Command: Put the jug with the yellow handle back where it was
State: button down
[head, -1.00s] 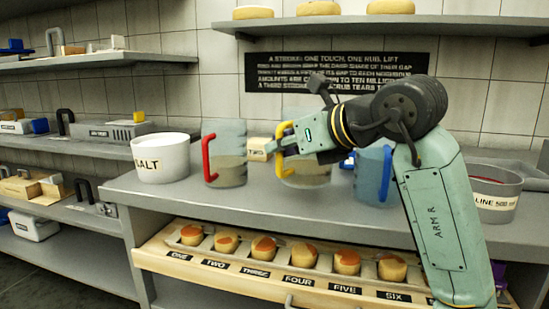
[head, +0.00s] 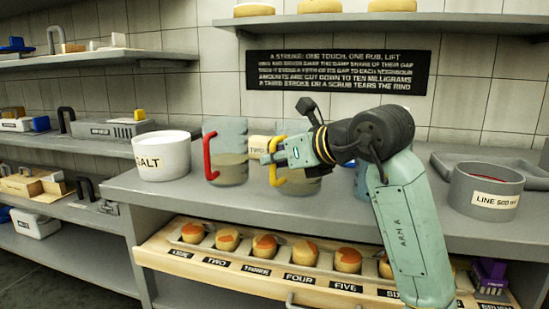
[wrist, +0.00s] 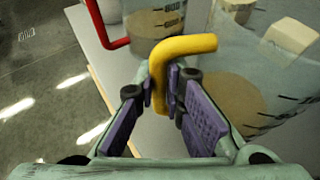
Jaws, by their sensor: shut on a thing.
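The jug with the yellow handle (head: 299,184) is a clear jug with pale brown contents, at the middle of the counter and partly behind my gripper (head: 270,157). In the wrist view, the yellow handle (wrist: 184,47) passes between the purple pads of my gripper (wrist: 156,95), which is shut on it. The jug looks upright. Its base is at or close to the counter top; I cannot tell if it touches. The jug with the red handle (head: 231,160) stands just left of it. A jug with a blue handle (head: 361,180) is mostly hidden behind my arm.
A white SALT tub (head: 161,158) stands at the left of the counter (head: 150,199). A grey LINE pan (head: 487,190) is at the right. Several small cheeses lie in the numbered drawer (head: 160,250) below.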

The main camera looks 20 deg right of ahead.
jog(key=c, duration=1.7)
grip_release()
jog(key=shift+r, duration=0.15)
jog(key=v, duration=1.2)
